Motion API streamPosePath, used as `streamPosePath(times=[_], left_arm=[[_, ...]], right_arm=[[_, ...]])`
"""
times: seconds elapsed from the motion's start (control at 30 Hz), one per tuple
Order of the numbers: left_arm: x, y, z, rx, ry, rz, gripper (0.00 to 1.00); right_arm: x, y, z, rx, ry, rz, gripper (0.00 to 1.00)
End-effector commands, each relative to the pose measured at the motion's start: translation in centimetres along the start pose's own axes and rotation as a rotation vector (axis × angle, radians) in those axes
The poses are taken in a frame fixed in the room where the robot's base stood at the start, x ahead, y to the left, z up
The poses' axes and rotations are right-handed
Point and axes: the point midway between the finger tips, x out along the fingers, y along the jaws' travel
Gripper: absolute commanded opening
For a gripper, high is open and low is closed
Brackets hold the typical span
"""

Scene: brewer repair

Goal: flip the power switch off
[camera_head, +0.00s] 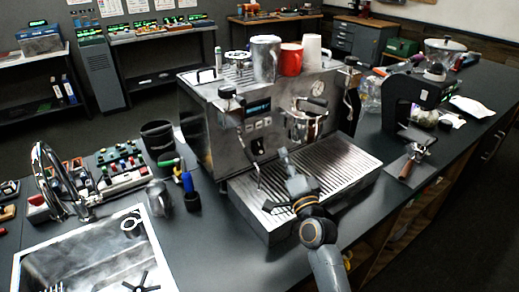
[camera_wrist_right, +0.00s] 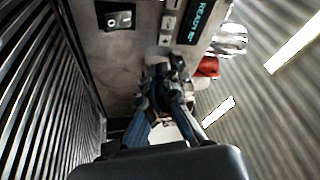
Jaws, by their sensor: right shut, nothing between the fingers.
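The espresso machine (camera_head: 215,115) stands on the dark counter with its front panel facing me. Its power switch (camera_head: 257,146) is a small black rocker low on the panel, below the display and buttons. In the right wrist view the black power switch (camera_wrist_right: 119,18) shows near the top edge, with white marks on it. My right gripper (camera_head: 284,156) is shut and empty, above the drip tray and to the right of the switch. Its fingers also show in the right wrist view (camera_wrist_right: 163,88), apart from the switch in the picture. My left gripper is out of view.
The ribbed drip tray (camera_head: 345,160) lies under my right gripper. A portafilter (camera_head: 308,118) and a steam wand (camera_head: 248,160) flank the space before the panel. Cups, including a red mug (camera_head: 291,59), stand on top. A sink (camera_head: 90,258) is at left, a grinder (camera_head: 432,85) at right.

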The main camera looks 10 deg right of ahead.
Motion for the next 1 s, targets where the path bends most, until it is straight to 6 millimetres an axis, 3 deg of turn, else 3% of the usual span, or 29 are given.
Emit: streamPosePath(times=[0.1,0.27,0.4,0.67,1.0], left_arm=[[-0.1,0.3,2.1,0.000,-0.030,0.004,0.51],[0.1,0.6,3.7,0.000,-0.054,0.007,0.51],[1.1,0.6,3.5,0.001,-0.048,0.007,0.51],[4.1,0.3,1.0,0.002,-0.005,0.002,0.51],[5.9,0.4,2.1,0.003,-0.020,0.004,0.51]], right_arm=[[0.0,0.0,0.0,-0.001,-0.001,0.001,0.00],[0.1,0.2,0.2,-0.002,-0.002,0.001,0.00],[0.8,1.0,0.8,-0.002,-0.002,0.001,0.00],[3.4,3.0,2.8,-0.002,-0.002,0.000,0.00],[5.8,4.4,4.4,-0.003,-0.003,0.001,0.00]])
